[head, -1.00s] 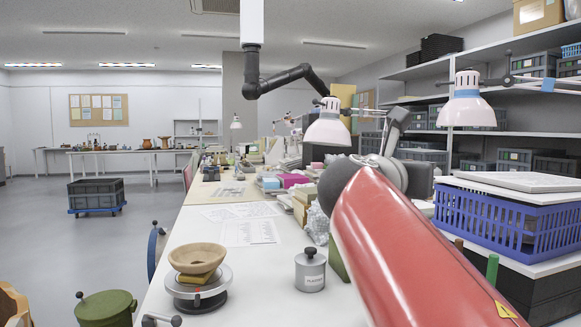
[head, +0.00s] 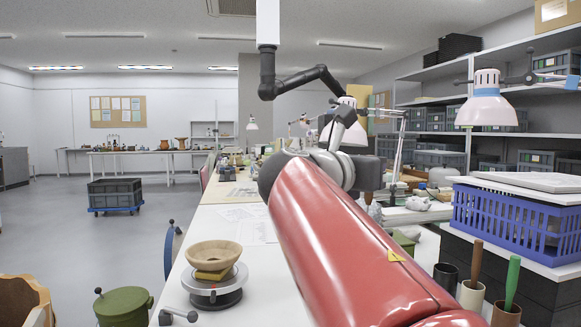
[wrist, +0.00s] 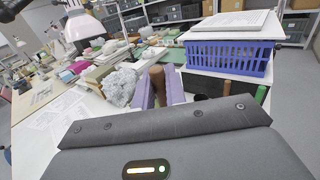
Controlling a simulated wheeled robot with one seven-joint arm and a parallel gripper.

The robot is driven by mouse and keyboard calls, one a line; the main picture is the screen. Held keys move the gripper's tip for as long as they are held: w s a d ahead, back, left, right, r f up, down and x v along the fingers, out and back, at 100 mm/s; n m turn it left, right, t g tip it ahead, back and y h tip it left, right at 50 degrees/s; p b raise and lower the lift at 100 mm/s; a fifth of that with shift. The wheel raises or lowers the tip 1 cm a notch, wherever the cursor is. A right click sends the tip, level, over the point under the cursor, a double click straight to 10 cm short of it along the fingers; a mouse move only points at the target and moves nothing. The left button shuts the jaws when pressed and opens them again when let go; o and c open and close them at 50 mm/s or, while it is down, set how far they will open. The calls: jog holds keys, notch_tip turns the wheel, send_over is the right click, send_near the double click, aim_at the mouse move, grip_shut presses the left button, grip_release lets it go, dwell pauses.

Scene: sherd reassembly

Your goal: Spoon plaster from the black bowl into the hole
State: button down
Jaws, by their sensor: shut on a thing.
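My gripper shows in the wrist view with its two purple fingers (wrist: 157,88) shut around a brown, rounded handle (wrist: 156,77). The lower part of what I hold is hidden behind the dark gripper body, so I cannot see a spoon's bowl or any plaster. In the head view my red arm hides the gripper. A tan pottery bowl (head: 213,254) sits on a yellowish block on a round turntable (head: 215,290) at the near left of the white table. I see no hole on its visible side. I cannot make out the black bowl of plaster.
Crumpled pale material (wrist: 122,86) lies left of my fingers. Paper sheets (head: 243,222) lie behind the turntable.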

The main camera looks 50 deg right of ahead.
jog(key=w+a+p, duration=0.2)
jog(key=w+a, duration=0.2)
jog(key=w, duration=0.7)
jog(key=w+a+p, duration=0.2)
jog(key=w+a, duration=0.2)
jog(key=w, duration=0.6)
jog(key=w+a+p, duration=0.2)
jog(key=w+a, duration=0.2)
jog(key=w, duration=0.7)
jog(key=s+a+f+m+g+h+b, duration=0.1)
jog(key=s+f+m+b, duration=1.1)
jog(key=b, duration=0.6)
jog(key=shift+s+a+f+m+b, duration=0.15)
jog(key=shift+s+a+m+b, duration=0.2)
jog(key=shift+s+m, duration=0.8)
jog(key=shift+w+d+m, duration=0.1)
jog(key=shift+w+m, duration=0.15)
jog(key=shift+w, duration=0.05)
dwell(0.7)
